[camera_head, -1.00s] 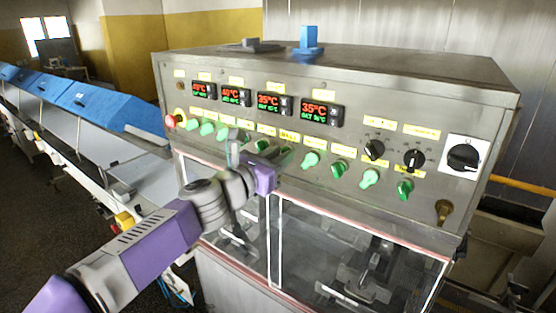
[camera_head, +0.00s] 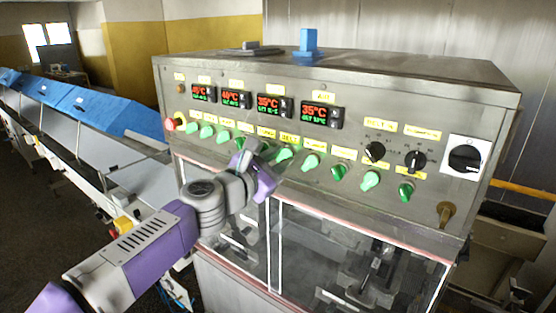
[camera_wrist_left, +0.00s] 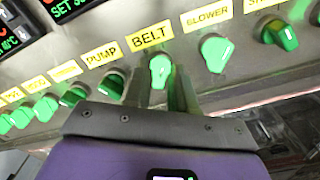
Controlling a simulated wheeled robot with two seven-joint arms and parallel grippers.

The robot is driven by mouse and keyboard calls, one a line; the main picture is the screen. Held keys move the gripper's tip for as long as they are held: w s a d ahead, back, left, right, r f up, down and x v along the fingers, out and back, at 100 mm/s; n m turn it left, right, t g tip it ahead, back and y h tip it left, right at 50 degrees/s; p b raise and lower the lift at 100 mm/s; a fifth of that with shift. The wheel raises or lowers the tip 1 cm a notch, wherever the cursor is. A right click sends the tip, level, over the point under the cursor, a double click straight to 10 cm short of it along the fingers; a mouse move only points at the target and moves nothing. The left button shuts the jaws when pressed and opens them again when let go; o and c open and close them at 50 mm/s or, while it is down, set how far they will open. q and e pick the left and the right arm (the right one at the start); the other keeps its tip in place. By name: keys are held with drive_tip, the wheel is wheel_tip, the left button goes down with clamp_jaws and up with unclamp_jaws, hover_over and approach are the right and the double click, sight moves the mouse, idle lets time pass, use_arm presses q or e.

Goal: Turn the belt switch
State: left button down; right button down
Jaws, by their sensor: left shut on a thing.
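The belt switch (camera_wrist_left: 160,70) is a green knob below the yellow BELT label (camera_wrist_left: 151,36) in the left wrist view. It sits between the two fingers of my left gripper (camera_wrist_left: 162,88), which is shut on it. Its handle points roughly up toward the label. My right gripper is not in view.
The blower knob (camera_wrist_left: 216,52) is close on the right and the pump knob (camera_wrist_left: 112,85) close on the left. More green knobs line the steel panel (camera_head: 230,120). Temperature displays (camera_head: 275,106) are above. A glass front (camera_head: 320,245) lies below.

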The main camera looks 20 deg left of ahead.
use_arm(q)
drive_tip(key=c, duration=1.2)
unclamp_jaws()
drive_tip(key=shift+o, duration=0.2)
drive_tip(key=shift+s, duration=0.1)
drive_tip(key=v, duration=0.7)
drive_tip(key=shift+s, duration=0.15)
drive_tip(key=shift+a, duration=0.1)
